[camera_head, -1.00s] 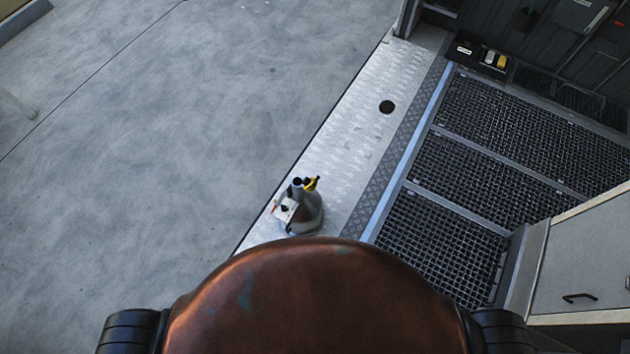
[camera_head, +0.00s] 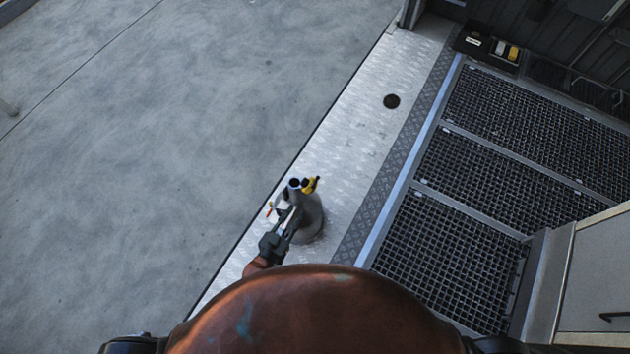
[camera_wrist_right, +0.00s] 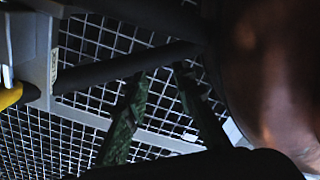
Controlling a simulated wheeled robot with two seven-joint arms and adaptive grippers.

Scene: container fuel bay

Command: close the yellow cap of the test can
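The test can (camera_head: 312,222) is a grey can standing on the metal ledge in the head view. Its dark round mouth (camera_head: 294,184) faces up and is uncovered. The yellow cap (camera_head: 311,185) stands open beside the mouth on the right. My left gripper (camera_head: 291,215) is at the near left side of the can and overlaps it in the picture; whether it touches or grips is too small to tell. My right gripper (camera_wrist_right: 160,73) shows only in the right wrist view, with its green fingers apart and nothing visible between them.
The tread-plate ledge (camera_head: 365,130) has a dark round hole (camera_head: 391,101). Metal grating (camera_head: 450,240) lies to its right, then a grey cabinet (camera_head: 600,275). Open concrete floor (camera_head: 170,130) is on the left. In the wrist view, a dark bar (camera_wrist_right: 125,68) crosses before mesh.

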